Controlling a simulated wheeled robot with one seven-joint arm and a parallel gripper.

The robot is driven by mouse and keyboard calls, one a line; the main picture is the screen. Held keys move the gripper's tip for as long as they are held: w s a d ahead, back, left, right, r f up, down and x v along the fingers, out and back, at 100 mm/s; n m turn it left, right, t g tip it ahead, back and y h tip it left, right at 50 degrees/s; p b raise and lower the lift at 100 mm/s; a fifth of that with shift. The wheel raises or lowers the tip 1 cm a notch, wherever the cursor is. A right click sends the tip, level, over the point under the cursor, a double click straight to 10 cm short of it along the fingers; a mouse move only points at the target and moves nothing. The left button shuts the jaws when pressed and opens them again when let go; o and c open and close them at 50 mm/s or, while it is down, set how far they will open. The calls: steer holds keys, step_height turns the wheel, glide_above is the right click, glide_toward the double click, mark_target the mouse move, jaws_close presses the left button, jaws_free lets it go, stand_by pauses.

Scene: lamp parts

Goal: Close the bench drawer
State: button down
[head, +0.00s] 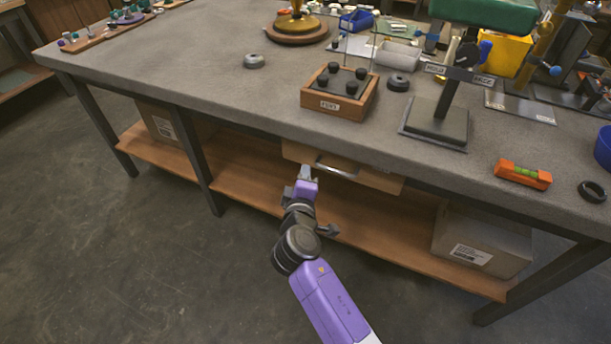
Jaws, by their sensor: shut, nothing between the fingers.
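The bench drawer (375,179) is a light wooden front with a metal bar handle (337,171), under the front edge of the grey workbench (215,80). The drawer front sticks out a little past the edge of the bench top, so it looks partly open. My gripper (305,172) is shut and empty at the left part of the drawer front, left of the handle. I cannot tell whether its fingertips touch the drawer. My purple arm reaches up to it from the bottom of the picture.
A wooden box labelled FUEL (340,103) stands on the bench above the drawer. An orange level (522,174) and a black ring (592,191) lie at the right. A cardboard box (480,240) sits on the lower shelf (245,185). The floor in front is clear.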

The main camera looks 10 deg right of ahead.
steer(key=v, duration=1)
steer(key=shift+s+a+p, duration=0.25)
steer(key=shift+a+p, duration=0.1)
steer(key=a+r+t+y, duration=0.1)
steer(key=a+r+y, duration=0.2)
steer(key=a+y, duration=0.15)
steer(key=s+m+y+p, duration=0.1)
steer(key=s+y, duration=0.2)
steer(key=s, duration=0.4)
steer(key=s+d+r+m+h+p, duration=0.1)
steer(key=s+d, duration=0.4)
steer(key=s, duration=0.6)
steer(key=s+d+r+m+h+p, duration=0.1)
steer(key=s+d+r+m+p, duration=0.2)
steer(key=s, duration=0.8)
steer(key=s+d+r+m+g+h+p, duration=0.1)
steer(key=s+d+r+m+p, duration=0.1)
steer(key=s+d+r+m, duration=0.4)
steer(key=s+d, duration=0.1)
steer(key=s, duration=0.4)
steer(key=shift+r+m+p, duration=0.25)
steer(key=shift+m+p, duration=0.15)
steer(key=shift+d, duration=0.1)
